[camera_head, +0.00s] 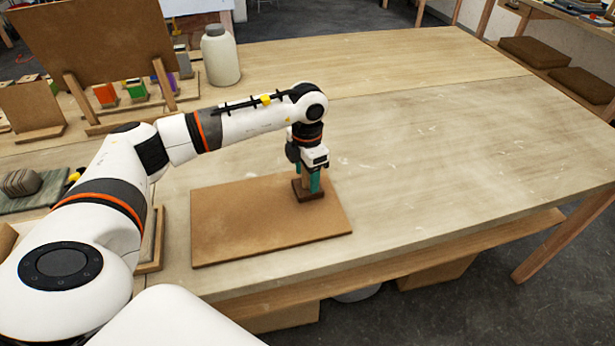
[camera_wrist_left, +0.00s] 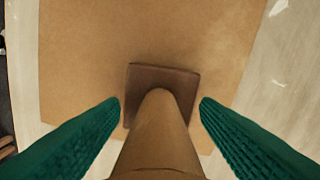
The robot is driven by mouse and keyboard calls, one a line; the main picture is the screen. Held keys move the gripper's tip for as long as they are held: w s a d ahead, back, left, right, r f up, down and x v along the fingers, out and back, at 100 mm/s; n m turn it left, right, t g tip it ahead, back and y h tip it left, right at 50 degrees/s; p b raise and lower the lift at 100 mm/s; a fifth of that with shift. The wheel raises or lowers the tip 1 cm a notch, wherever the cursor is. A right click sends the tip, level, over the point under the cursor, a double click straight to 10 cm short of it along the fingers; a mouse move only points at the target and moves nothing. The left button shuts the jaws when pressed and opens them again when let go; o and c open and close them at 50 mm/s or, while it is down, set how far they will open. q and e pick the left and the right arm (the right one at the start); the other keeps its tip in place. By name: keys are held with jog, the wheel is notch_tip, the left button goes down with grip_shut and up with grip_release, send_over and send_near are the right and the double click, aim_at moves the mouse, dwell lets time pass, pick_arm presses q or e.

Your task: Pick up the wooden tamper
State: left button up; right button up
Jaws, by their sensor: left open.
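The wooden tamper stands upright on a brown board (camera_head: 250,220) on the table. Its dark square base (camera_head: 309,195) shows below my left gripper (camera_head: 310,182) in the head view. In the left wrist view the tamper's light wooden handle (camera_wrist_left: 158,135) rises toward the camera from the dark base (camera_wrist_left: 178,80). My left gripper (camera_wrist_left: 160,108) points down with its green fingers open, one on each side of the handle. Gaps show between the fingers and the handle. In the head view the gripper hides most of the handle. My right gripper is not in view.
A white jar (camera_head: 220,58) stands at the back left. Upright wooden panels (camera_head: 95,40) and small coloured blocks (camera_head: 136,90) are beside it. A grey-green mat with a rounded striped object (camera_head: 21,183) lies at the left. The table to the right is clear.

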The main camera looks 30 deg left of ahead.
pick_arm(q)
jog(key=shift+c, duration=0.9)
jog(key=c, duration=1)
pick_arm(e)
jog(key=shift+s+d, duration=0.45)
pick_arm(q)
jog(key=shift+o, duration=0.2)
